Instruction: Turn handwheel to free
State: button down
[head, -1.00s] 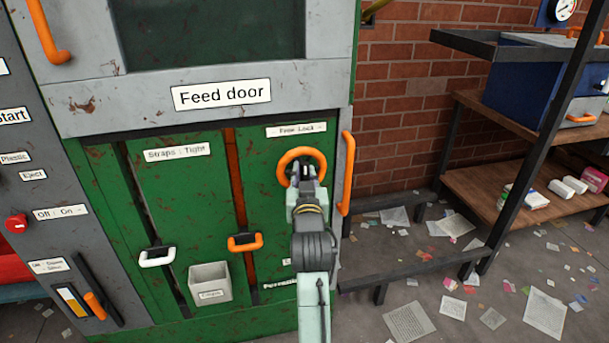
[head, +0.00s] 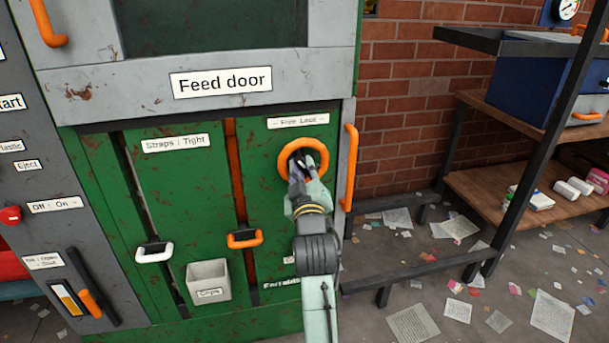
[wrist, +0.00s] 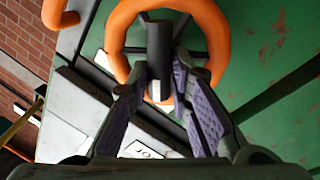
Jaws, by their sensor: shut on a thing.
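The orange handwheel (head: 325,164) is on the green front panel, under a small label that reads roughly "Free Lock" (head: 298,121). My gripper (head: 304,166) is at the wheel's centre, with its arm coming up from below. In the wrist view the handwheel (wrist: 122,30) is a ring with dark spokes and a dark hub post. The purple-padded fingers of my gripper (wrist: 160,88) are shut on the wheel's middle part, on either side of the post. The gripper looks rolled relative to the panel. The wheel's exact turn angle is hard to read.
A vertical orange handle (head: 350,168) stands close to the right of the wheel. A grey bin (head: 208,282) and orange (head: 245,239) and white (head: 155,254) slide handles are to the left. A dark low rail and a shelf (head: 520,186) are at right; papers litter the floor.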

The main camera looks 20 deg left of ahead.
jog(key=n+b, duration=0.2)
jog(key=n+y+b, duration=0.1)
jog(key=n+b, duration=0.1)
jog(key=n, duration=0.1)
jog(key=f+n+b, duration=0.1)
jog(key=n+b, duration=0.1)
jog(key=shift+d+y, duration=0.1)
jog(key=shift+y, duration=0.2)
jog(key=n+y+b, duration=0.1)
jog(key=n+b, duration=0.3)
jog(key=n, duration=0.1)
jog(key=shift+g, duration=0.4)
jog(key=shift+r+n, duration=0.1)
jog(key=shift+n, duration=0.3)
jog(key=shift+y, duration=0.3)
jog(key=c, duration=1.8)
grip_release()
jog(key=shift+b, duration=0.3)
